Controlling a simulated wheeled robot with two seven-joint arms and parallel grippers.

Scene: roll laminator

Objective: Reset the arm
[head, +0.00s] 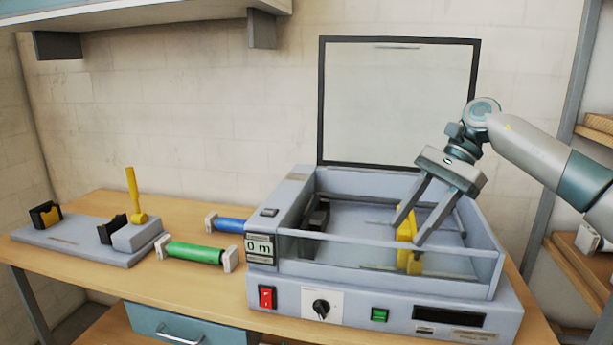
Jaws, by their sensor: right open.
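My right arm comes in from the right, and its gripper (408,234) points down into the open laminator (390,303). The two fingers are spread. A yellow part (405,222) inside the machine shows between and behind the fingertips; I cannot tell whether they touch it. The laminator's black-framed clear lid (398,105) stands upright at the back. A clear front pane (340,256) covers the lower front of the bay. My left gripper is not in view.
Left of the laminator lie a green roll (195,252) and a blue roll (233,224). Further left is a grey base (75,243) with black holders and an upright yellow lever (134,190). A wall shelf (130,12) hangs above; a rack (553,185) stands right.

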